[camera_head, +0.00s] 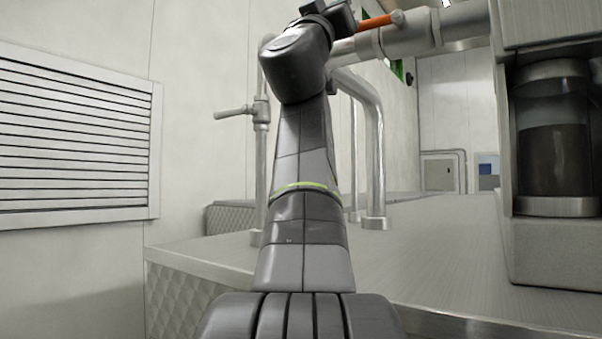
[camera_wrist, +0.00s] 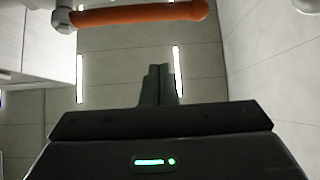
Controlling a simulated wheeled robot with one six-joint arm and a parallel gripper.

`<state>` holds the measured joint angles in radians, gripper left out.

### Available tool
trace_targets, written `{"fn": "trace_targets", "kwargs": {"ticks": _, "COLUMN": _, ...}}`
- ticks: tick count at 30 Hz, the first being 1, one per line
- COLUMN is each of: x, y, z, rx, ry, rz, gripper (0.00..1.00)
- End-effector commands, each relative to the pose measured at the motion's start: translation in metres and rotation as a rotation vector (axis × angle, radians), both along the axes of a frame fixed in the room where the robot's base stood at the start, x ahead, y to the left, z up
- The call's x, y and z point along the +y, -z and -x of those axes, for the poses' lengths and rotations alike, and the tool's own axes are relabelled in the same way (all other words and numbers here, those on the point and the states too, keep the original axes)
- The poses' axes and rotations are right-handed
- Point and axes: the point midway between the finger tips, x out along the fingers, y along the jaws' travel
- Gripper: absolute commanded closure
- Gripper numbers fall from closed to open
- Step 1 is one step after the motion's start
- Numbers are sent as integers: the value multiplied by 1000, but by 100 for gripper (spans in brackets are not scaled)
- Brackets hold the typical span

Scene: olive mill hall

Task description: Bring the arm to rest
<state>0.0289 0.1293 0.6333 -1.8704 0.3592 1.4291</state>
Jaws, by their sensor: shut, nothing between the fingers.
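My arm rises from the bottom middle of the head view and bends at a dark joint near the top edge. My gripper (camera_wrist: 158,84) shows in the wrist view, with its two dark fingers together and nothing between them. It points toward pale panels with bright light strips, which look like the ceiling. In the head view the far end of my arm is cut off by the top edge, and the fingers cannot be made out there.
An orange handle (camera_head: 376,22) on a thick metal pipe (camera_head: 435,28) is close to my upper arm; it also shows in the wrist view (camera_wrist: 140,14). Bent pipes (camera_head: 374,150) stand on a steel surface (camera_head: 450,240). A cabinet with a dark-filled glass cylinder (camera_head: 553,150) is right; a louvred vent (camera_head: 75,135) is left.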

Motion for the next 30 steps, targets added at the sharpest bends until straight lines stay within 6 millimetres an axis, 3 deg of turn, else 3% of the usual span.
{"fn": "trace_targets", "kwargs": {"ticks": 1, "x": 4, "y": 11, "z": 4, "rx": 0, "ry": -4, "rz": 0, "gripper": 100}}
{"fn": "trace_targets", "kwargs": {"ticks": 12, "x": 24, "y": 50, "z": 32, "rx": 0, "ry": -4, "rz": 0, "gripper": 100}}
{"fn": "trace_targets", "kwargs": {"ticks": 15, "x": 17, "y": 28, "z": 23, "rx": 1, "ry": 3, "rz": 1, "gripper": 100}}
{"fn": "trace_targets", "kwargs": {"ticks": 30, "x": -9, "y": -22, "z": -14, "rx": 2, "ry": 0, "rz": 1, "gripper": 100}}
